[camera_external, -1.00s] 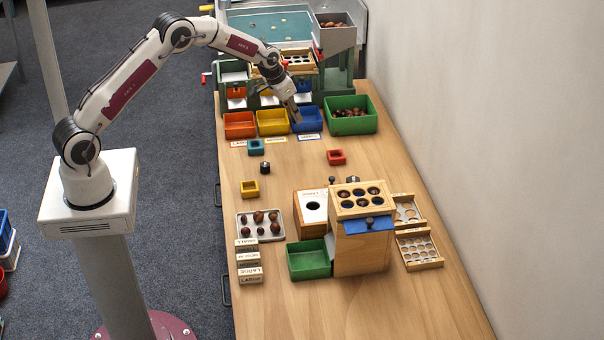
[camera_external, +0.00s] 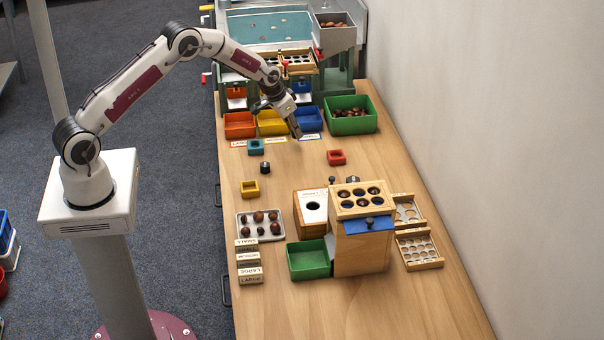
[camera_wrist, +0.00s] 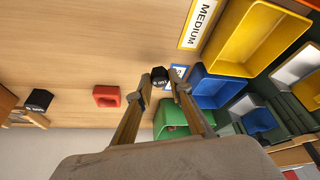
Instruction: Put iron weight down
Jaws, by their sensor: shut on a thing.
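My gripper (camera_external: 296,130) hangs over the table just in front of the blue bin in the external view. In the wrist view its two fingers (camera_wrist: 160,84) are closed around a small black iron weight (camera_wrist: 160,74) with pale lettering, held at the fingertips. The held weight is too small to make out in the external view. A second black weight (camera_wrist: 38,100) sits at the left of the wrist view, by the wooden block. A dark small weight (camera_external: 265,167) stands on the table nearer the robot.
The blue bin (camera_wrist: 217,92), yellow bin (camera_wrist: 268,35) and green bin (camera_external: 350,121) stand behind the gripper. A red box (camera_external: 336,157) and a teal box (camera_external: 256,147) stand nearby. The wooden block with holes (camera_external: 362,240) is nearer the camera.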

